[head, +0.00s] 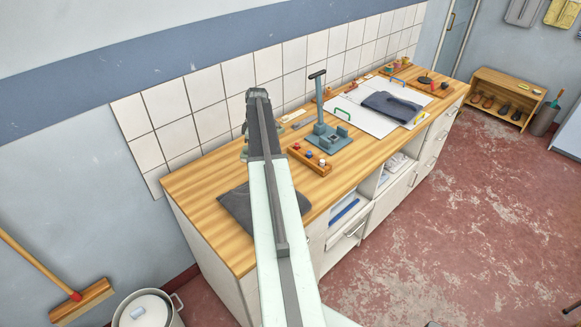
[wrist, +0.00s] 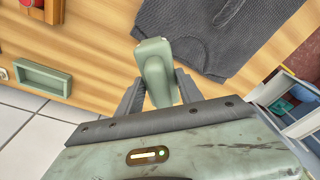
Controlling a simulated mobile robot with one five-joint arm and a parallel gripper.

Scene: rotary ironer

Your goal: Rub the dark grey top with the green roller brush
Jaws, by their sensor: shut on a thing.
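The dark grey top (wrist: 215,32) lies flat on the wooden counter. In the head view the top (head: 232,210) is at the near left end, partly hidden behind my arm. My gripper (wrist: 158,92) is shut on a pale green thing, seemingly the green roller brush (wrist: 155,65), in the wrist view. The held thing appears beside the top's edge in that view; I cannot tell whether it touches the top. The gripper's fingers and the brush are hidden by my arm in the head view.
A wooden tray with coloured knobs (head: 309,161) and a blue-grey press stand (head: 328,135) are right of my arm. A darker blue-grey folded garment (head: 390,107) lies on a white board farther right. A small green tray (wrist: 42,78) sits by the tiled wall (head: 205,125).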

